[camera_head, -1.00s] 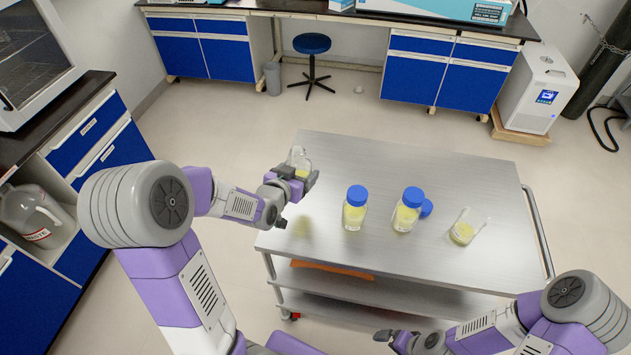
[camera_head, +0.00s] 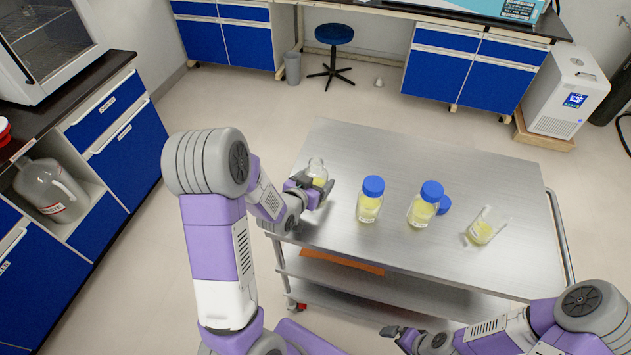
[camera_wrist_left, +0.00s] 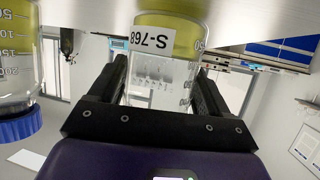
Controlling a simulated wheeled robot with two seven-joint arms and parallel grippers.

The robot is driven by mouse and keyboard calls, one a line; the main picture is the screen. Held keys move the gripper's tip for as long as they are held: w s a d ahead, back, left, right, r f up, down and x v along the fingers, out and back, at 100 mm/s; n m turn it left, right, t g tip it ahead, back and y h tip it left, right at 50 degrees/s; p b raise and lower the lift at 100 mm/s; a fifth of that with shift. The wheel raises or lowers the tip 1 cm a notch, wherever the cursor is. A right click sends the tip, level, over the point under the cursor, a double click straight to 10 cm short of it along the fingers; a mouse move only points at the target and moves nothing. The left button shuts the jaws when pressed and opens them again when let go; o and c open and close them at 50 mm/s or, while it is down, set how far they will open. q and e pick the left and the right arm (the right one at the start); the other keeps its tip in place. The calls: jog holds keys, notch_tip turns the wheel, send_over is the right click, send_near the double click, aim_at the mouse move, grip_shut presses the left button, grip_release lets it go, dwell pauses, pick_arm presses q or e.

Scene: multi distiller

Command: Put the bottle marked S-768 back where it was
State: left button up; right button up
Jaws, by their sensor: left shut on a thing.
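The bottle marked S-768 (camera_head: 317,171) is clear glass with yellow content and shows no cap. My left gripper (camera_head: 318,187) is shut around it at the left end of the steel cart top (camera_head: 345,150). In the left wrist view the label S-768 on the bottle (camera_wrist_left: 160,75) reads upside down between the two dark fingers. I cannot tell whether its base touches the cart top. My right gripper (camera_head: 393,331) is low in front of the cart; its finger opening is too small to judge.
Two blue-capped bottles with yellow content (camera_head: 370,205) (camera_head: 423,210) stand right of my left gripper. A loose blue cap (camera_head: 444,205) lies beside the second. A tilted beaker with yellow content (camera_head: 482,230) is farther right. The cart's back half is clear.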

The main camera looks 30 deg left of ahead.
pick_arm(q)
jog(key=shift+f+b, duration=0.1)
jog(key=shift+b, duration=0.2)
jog(key=o, duration=1.3)
jog(key=shift+r+p, duration=0.2)
jog(key=shift+p, duration=0.15)
jog(key=p+v, duration=0.1)
jog(key=v, duration=0.2)
jog(key=shift+s+r, duration=0.15)
jog(key=shift+s, duration=0.05)
jog(key=p+v, duration=0.8)
jog(key=p, duration=0.8)
jog(key=shift+s+p, duration=0.3)
jog(key=shift+p, duration=0.05)
